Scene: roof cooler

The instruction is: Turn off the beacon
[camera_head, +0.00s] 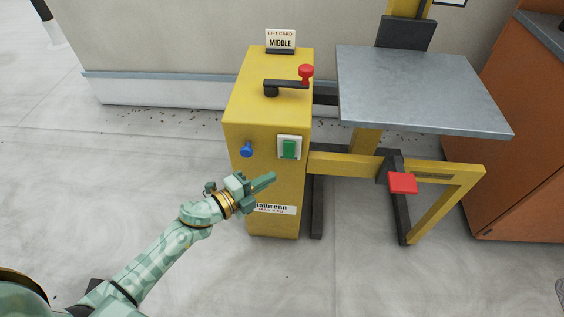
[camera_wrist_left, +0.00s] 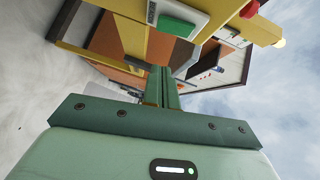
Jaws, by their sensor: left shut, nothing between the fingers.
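A yellow control box (camera_head: 268,110) stands left of a lift table. Its front has a green switch (camera_head: 289,149) in a white frame and a blue knob (camera_head: 246,149). The green switch also shows in the left wrist view (camera_wrist_left: 178,27). A pale, bright ball (camera_wrist_left: 279,43) at the end of a yellow part in the left wrist view looks like a lit beacon; the head view does not show it. My left gripper (camera_head: 272,177) is shut and empty, in front of the box and just below the green switch. Its closed fingers (camera_wrist_left: 163,75) point toward the box. My right gripper is out of view.
A crank with a red knob (camera_head: 306,72) and a card reading MIDDLE (camera_head: 280,39) are on the box top. Right are a grey platform (camera_head: 415,88), a red pedal (camera_head: 402,183) and an orange cabinet (camera_head: 522,130). The floor in front is clear.

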